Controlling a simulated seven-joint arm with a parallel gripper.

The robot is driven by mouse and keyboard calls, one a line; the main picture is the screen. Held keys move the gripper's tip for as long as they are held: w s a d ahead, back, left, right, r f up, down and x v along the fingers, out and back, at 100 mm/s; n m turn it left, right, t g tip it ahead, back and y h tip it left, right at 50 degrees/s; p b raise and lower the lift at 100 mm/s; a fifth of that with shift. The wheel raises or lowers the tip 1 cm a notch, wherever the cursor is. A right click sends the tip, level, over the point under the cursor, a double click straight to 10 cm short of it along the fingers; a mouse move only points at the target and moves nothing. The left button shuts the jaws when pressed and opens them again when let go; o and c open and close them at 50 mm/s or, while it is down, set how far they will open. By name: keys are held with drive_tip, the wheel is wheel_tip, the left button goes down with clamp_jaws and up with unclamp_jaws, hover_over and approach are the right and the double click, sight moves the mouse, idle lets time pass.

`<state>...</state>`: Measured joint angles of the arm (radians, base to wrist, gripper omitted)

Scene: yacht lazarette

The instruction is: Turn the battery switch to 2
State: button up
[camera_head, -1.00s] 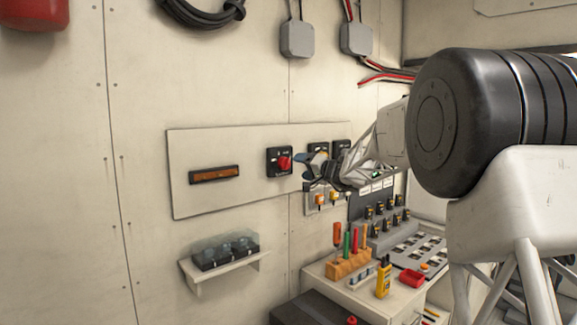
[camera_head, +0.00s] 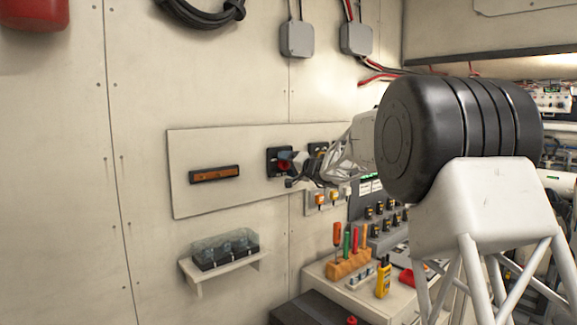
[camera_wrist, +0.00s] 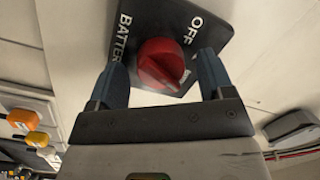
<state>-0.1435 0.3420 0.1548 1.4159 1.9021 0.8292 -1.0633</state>
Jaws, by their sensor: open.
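The battery switch is a black square plate with a red round knob on the wall panel; in the wrist view the red knob (camera_wrist: 161,65) fills the middle, and the black plate (camera_wrist: 203,25) shows the words "BATTERY" and "OFF". In the head view the red knob (camera_head: 285,167) is partly hidden by my gripper (camera_head: 289,170). In the wrist view my gripper (camera_wrist: 160,82) is open, one blue-grey finger on each side of the knob. I cannot tell whether the fingers touch it. A mark for 2 is not readable.
Another black switch (camera_head: 318,150) sits right of the battery switch, behind my arm. An amber display (camera_head: 214,174) is on the panel at left. Below are a shelf with a clear-covered block (camera_head: 225,250) and a bench with a wooden tool holder (camera_head: 348,265).

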drive_tip(key=shift+c, duration=0.3)
drive_tip(key=c, duration=0.9)
drive_tip(key=shift+o, duration=0.2)
drive_tip(key=shift+m, duration=0.4)
drive_tip(key=m, duration=0.4)
drive_tip(key=shift+m+t, duration=0.6)
drive_tip(key=shift+m, duration=1.6)
drive_tip(key=o, duration=0.9)
drive_tip(key=shift+f, duration=0.1)
